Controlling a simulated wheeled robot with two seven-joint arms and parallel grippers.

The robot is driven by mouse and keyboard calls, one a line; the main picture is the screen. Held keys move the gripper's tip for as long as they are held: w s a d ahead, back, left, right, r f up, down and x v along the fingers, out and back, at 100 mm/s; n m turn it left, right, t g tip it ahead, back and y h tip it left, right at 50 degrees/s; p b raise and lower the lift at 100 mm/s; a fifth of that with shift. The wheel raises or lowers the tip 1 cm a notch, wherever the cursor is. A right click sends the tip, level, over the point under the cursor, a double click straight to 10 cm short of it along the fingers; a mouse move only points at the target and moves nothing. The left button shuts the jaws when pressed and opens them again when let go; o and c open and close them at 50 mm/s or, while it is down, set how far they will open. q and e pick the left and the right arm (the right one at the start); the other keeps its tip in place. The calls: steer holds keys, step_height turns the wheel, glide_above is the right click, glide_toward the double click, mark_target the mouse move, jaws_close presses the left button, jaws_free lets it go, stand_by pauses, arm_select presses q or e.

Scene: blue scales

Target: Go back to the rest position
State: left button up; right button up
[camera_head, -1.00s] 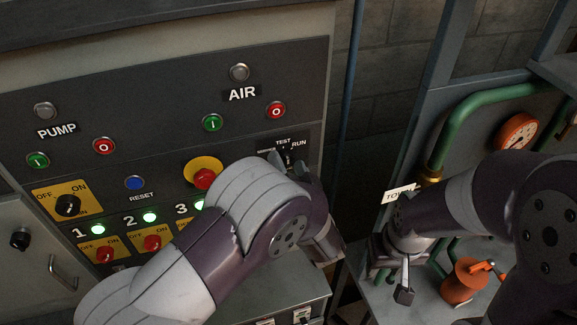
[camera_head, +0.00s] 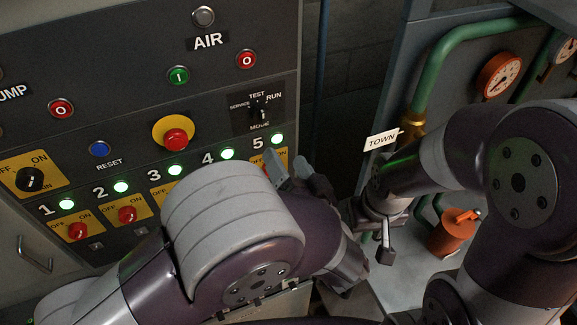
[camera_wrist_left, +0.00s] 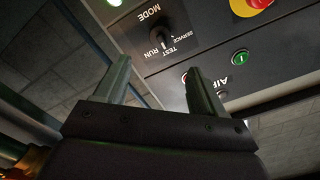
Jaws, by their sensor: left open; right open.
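My right gripper (camera_head: 383,235) hangs at the right, pointing down above a grey surface, near the TOWN tag (camera_head: 382,141). Only part of its jaws shows, and no held object is visible.
The panel carries a red emergency button (camera_head: 176,139), lit green lamps (camera_head: 175,170) and red switches (camera_head: 127,214). My left arm hides the lower right switches.

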stand_by(0.3)
arm_select(q)
steer(key=w+a+f+g+h+b, duration=0.35)
steer(key=w+f+g+h, duration=0.2)
steer(key=w+f, duration=0.2)
steer(key=s+a+f+n+g+h, duration=0.1)
steer(key=s+a+f+g+h, duration=0.15)
steer(key=a, duration=0.25)
steer(key=s+a+f+n+g+y, duration=0.1)
steer(key=s+a+f+g, duration=0.1)
steer(key=s+a+g, duration=0.2)
steer(key=s+a+f+n+g+y+b, duration=0.1)
steer(key=s+a+f+n+g, duration=0.1)
steer(key=s+a, duration=0.7)
steer(key=shift+s+a+f+g+b, duration=0.35)
steer(key=shift+f+g, duration=0.25)
steer(key=shift+g, duration=0.3)
steer(key=shift+s, duration=0.1)
